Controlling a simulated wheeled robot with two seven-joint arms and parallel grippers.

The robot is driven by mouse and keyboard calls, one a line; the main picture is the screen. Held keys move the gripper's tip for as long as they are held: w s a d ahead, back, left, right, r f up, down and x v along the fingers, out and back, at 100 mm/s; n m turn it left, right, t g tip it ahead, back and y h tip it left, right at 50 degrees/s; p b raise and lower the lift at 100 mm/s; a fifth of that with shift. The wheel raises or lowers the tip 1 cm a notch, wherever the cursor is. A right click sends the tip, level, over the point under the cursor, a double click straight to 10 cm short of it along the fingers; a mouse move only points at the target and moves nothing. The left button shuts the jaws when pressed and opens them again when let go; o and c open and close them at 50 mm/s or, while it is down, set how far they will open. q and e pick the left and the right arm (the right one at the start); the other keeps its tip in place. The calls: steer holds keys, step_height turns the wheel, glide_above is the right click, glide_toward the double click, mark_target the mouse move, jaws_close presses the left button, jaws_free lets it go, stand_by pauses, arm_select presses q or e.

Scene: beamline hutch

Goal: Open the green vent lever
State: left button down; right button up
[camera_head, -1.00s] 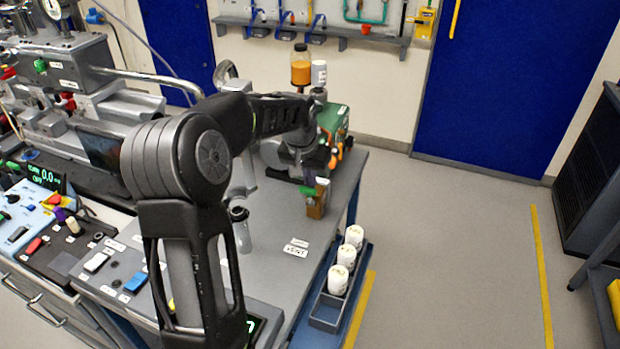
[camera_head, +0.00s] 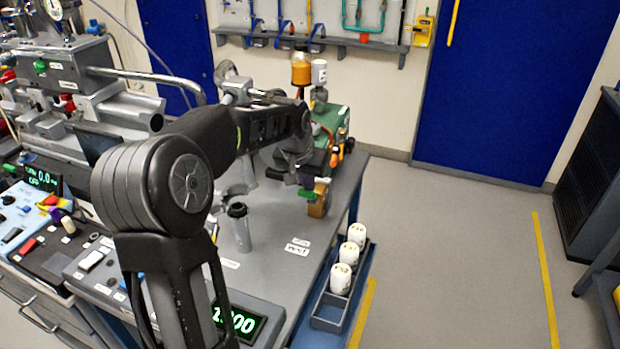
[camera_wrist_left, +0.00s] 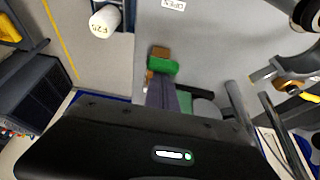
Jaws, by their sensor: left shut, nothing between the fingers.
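The green vent lever (camera_head: 306,194) sits on a small brown block (camera_head: 318,208) near the far right edge of the grey bench. In the left wrist view the green lever (camera_wrist_left: 162,66) lies just beyond the fingertips, in front of the brown block (camera_wrist_left: 160,51). My left gripper (camera_head: 321,186) is shut and empty, its purplish fingers pointing down close beside the lever. The fingers also show in the left wrist view (camera_wrist_left: 162,84), where their tips overlap the lever's edge; I cannot tell whether they touch. My right gripper is not in view.
Printed labels (camera_head: 297,249) lie on the bench in front of the block. A grey metal cylinder (camera_head: 239,228) stands to the left. White containers (camera_head: 340,279) stand in a rack (camera_head: 328,312) along the right edge. A green machine (camera_head: 333,122) is behind the gripper.

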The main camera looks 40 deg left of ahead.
arm_select(q)
steer(key=shift+w+a+f+p, duration=0.1)
steer(key=shift+w+a+p, duration=0.15)
steer(key=shift+w, duration=0.35)
steer(key=b+v, duration=0.1)
steer(key=v, duration=0.7)
steer(key=shift+d+f, duration=0.1)
steer(key=shift+f, duration=0.05)
stand_by(0.4)
